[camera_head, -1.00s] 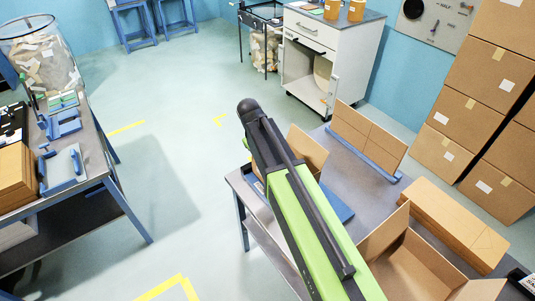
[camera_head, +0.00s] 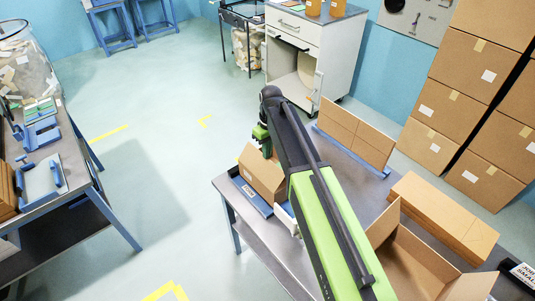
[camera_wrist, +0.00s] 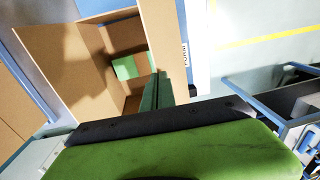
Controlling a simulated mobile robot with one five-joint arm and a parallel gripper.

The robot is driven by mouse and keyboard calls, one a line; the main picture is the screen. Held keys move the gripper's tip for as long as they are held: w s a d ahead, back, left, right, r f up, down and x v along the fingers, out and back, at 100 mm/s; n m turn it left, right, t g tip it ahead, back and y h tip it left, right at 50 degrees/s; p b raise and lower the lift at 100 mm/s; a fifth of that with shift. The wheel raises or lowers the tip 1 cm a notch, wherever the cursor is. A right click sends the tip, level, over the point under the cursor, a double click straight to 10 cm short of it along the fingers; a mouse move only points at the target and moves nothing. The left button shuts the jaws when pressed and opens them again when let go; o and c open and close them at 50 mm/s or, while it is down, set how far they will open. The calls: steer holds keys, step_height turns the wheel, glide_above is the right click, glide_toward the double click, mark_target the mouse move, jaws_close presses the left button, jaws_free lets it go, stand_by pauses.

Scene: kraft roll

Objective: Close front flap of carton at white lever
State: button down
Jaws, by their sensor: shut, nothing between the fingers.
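An open brown carton (camera_head: 262,173) stands on a blue base (camera_head: 255,203) at the table's left edge in the head view. A white part (camera_head: 287,216), perhaps the white lever, shows beside it, partly behind my arm. My gripper (camera_head: 265,147) is at the carton's upper back edge, shut. In the wrist view the carton's inside and raised flaps (camera_wrist: 70,65) show, with a green block (camera_wrist: 130,66) inside. My dark green fingers (camera_wrist: 157,90) reach toward the carton's opening. I cannot tell whether they touch it. The front flap cannot be singled out.
A flat brown panel (camera_head: 352,138) stands in a blue holder behind. Stacked cartons (camera_head: 455,100) are at right. The floor left of the table is clear.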

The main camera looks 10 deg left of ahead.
steer(key=shift+w+d+f+b, duration=0.5)
steer(key=shift+w+f+b, duration=0.2)
steer(key=shift+f+b, duration=0.55)
steer(key=shift+w+d+f+b, duration=0.55)
steer(key=shift+w+f+b, duration=0.1)
steer(key=shift+f+b, duration=0.5)
steer(key=shift+w+d+f+b, duration=0.5)
steer(key=shift+w+f+b, duration=0.2)
steer(key=shift+f+b, duration=0.55)
steer(key=shift+f, duration=0.15)
steer(key=shift+s+a, duration=0.1)
